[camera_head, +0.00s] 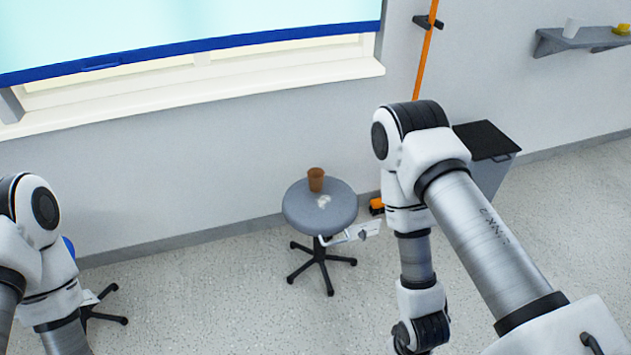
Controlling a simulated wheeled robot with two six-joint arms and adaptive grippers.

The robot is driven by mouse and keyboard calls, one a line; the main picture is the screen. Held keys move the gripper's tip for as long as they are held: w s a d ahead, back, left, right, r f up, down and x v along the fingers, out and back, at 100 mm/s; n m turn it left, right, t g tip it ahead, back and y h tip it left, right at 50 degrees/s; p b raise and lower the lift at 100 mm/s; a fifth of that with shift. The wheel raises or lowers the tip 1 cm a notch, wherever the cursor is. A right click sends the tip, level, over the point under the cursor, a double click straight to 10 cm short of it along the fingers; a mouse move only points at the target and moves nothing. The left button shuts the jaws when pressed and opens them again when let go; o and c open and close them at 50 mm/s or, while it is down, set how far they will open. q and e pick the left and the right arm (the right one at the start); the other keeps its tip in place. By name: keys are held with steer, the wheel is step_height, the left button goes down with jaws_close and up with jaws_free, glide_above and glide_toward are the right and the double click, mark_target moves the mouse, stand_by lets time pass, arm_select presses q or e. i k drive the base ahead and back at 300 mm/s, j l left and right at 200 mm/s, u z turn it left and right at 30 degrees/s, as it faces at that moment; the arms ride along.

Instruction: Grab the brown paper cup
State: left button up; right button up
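The brown paper cup (316,180) stands upright on the round grey seat of a stool (302,212), towards its back edge. Nothing is touching the cup. My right arm comes in from the right and bends down to the right of the stool; its gripper is not in view. My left arm is at the left edge, well away from the stool, and its gripper is not in view either.
A small white item lies on the seat in front of the cup. A white fixture (365,231) sits beside the seat's right edge. A dark-topped bin (488,141) stands behind my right arm. A wall shelf (575,40) holds small items.

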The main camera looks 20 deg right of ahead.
mark_target(316, 175)
steer(key=i+l+z, duration=0.15)
steer(key=i+l, duration=0.35)
steer(key=l, duration=0.3)
steer(key=i+l+z, duration=0.15)
steer(key=i+l, duration=0.35)
steer(key=l, duration=0.2)
steer(key=i+l+z, duration=0.15)
steer(key=i+l, duration=0.4)
steer(key=l, duration=0.15)
